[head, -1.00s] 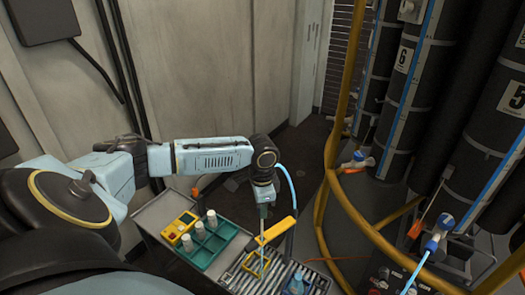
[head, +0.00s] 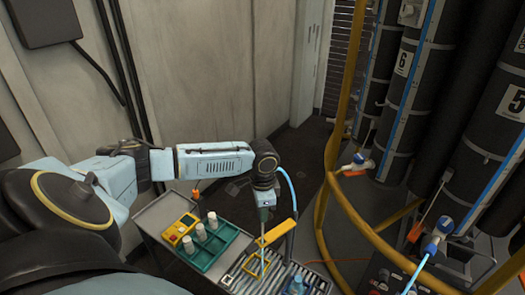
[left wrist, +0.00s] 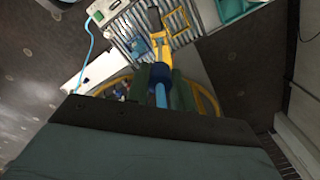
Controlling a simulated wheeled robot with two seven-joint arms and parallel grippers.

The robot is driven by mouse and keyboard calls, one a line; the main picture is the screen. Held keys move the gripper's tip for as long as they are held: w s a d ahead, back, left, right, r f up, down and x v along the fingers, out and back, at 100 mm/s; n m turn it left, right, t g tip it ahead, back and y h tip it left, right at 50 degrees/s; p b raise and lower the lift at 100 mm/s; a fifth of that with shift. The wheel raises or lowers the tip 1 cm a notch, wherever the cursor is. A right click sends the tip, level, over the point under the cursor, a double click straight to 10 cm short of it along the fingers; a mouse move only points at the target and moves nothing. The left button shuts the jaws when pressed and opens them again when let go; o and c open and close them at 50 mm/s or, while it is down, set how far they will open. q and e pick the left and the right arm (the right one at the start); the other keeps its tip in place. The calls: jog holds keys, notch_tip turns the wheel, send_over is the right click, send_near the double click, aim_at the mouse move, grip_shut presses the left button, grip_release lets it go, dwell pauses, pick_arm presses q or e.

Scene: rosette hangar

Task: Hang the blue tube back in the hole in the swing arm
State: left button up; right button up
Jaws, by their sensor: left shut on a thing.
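My left gripper (head: 264,213) points down over the cart, beside the yellow swing arm (head: 281,231). It is shut on the blue tube (left wrist: 160,96), which shows between the dark green fingers in the left wrist view. A thin pale blue length runs down below the swing arm's end in the head view. In the left wrist view the yellow swing arm (left wrist: 158,47) lies just beyond the fingertips, in line with the tube. I cannot tell whether the tube is inside the hole. My right gripper is not in view.
The cart holds a teal tray (head: 207,262) with white bottles, a yellow box (head: 180,229) and a slatted rack (head: 318,284). A yellow curved rail (head: 319,215) and tall black cylinders (head: 395,110) stand to the right. A pale blue hose (head: 292,190) arcs beside the gripper.

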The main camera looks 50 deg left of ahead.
pick_arm(q)
jog(key=shift+f, duration=1)
jog(key=shift+f+b, duration=1.1)
jog(key=shift+f, duration=1.25)
jog(key=shift+f+b, duration=1.15)
jog(key=shift+f, duration=1.2)
